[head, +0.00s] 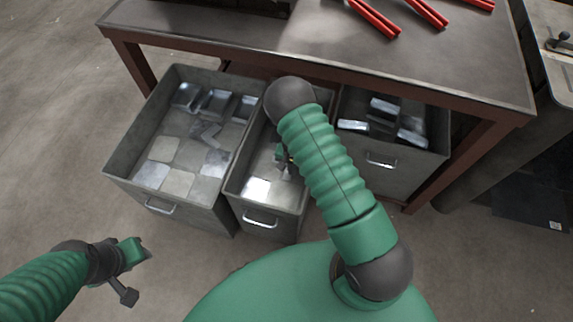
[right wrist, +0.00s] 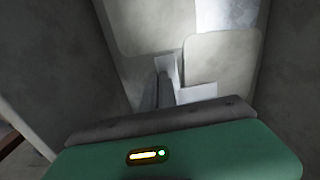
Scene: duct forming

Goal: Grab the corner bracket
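My right gripper (head: 284,160) reaches down into the narrow middle bin (head: 232,185), partly hidden by my forearm. In the right wrist view, a small pale bent metal piece (right wrist: 197,93), which may be the corner bracket, shows just beyond the gripper's green body. A narrow dark upright strip stands beside it. I cannot tell whether the fingers touch or hold the piece; the fingertips are not clear. My left gripper (head: 124,272) hangs over the open floor at the lower left, away from the bins; its finger opening is unclear.
The wide left bin (head: 120,160) holds flat plates and bent metal pieces. The right bin (head: 400,172) holds several shiny metal parts. The workbench (head: 225,35) overhangs the bins, with red-handled tools (head: 375,18) on top. Steep walls flank my right gripper; floor is clear at left.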

